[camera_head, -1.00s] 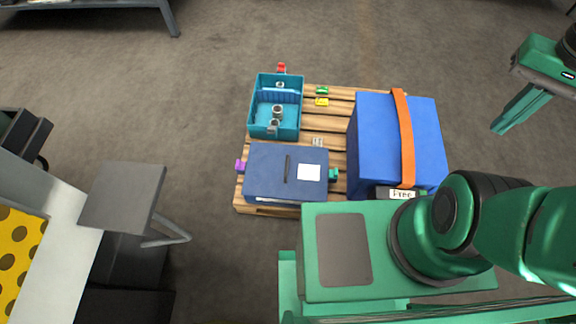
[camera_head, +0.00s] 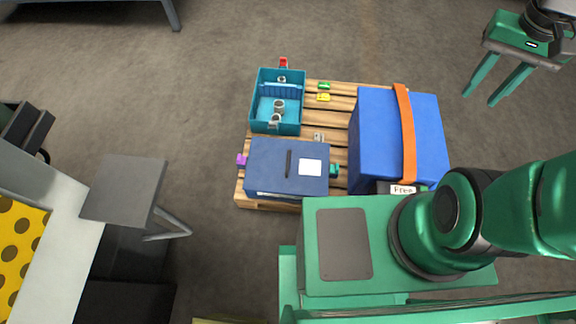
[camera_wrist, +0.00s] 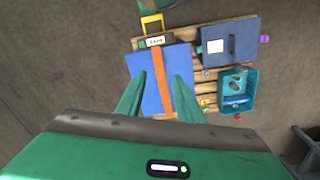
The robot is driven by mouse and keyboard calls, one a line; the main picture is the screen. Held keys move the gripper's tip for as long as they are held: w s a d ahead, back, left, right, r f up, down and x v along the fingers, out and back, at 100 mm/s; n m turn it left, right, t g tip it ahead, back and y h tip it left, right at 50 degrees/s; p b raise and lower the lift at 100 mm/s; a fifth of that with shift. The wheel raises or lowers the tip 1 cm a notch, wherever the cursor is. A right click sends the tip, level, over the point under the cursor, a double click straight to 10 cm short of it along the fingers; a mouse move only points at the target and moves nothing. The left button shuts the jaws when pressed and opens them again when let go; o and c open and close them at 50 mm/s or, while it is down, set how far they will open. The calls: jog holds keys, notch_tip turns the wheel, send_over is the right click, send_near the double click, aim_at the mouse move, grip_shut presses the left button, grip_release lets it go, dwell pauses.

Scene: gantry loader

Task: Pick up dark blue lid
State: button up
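The dark blue lid (camera_head: 268,168) lies flat over a box at the front left of the pallet, with a dark bar-shaped handle and a white label on top. In the wrist view the lid (camera_wrist: 246,46) is at the upper right. My gripper (camera_head: 492,100) is at the upper right of the head view, well to the right of the lid. In the wrist view its two fingers (camera_wrist: 160,85) stand apart with nothing between them; the blue box shows beyond them, farther off.
A wooden pallet (camera_head: 337,105) carries a tall blue box (camera_head: 380,130) with an orange strap (camera_head: 406,135) and an open teal bin (camera_head: 262,105) holding metal parts. Red, purple and yellow pieces sit around. A grey stand (camera_head: 125,190) is left.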

jog(key=w+a+f+n, duration=0.2)
jog(key=w+a+f, duration=0.6)
jog(key=w+f, duration=0.3)
jog(key=w+a+f+n, duration=0.1)
jog(key=w+a+f, duration=0.7)
jog(key=w+f, duration=0.25)
jog(key=n+y, duration=0.1)
jog(key=y, duration=0.2)
send_near(288, 159)
jog(key=shift+x, duration=4.5)
jog(key=shift+s+d, duration=0.1)
grip_shut()
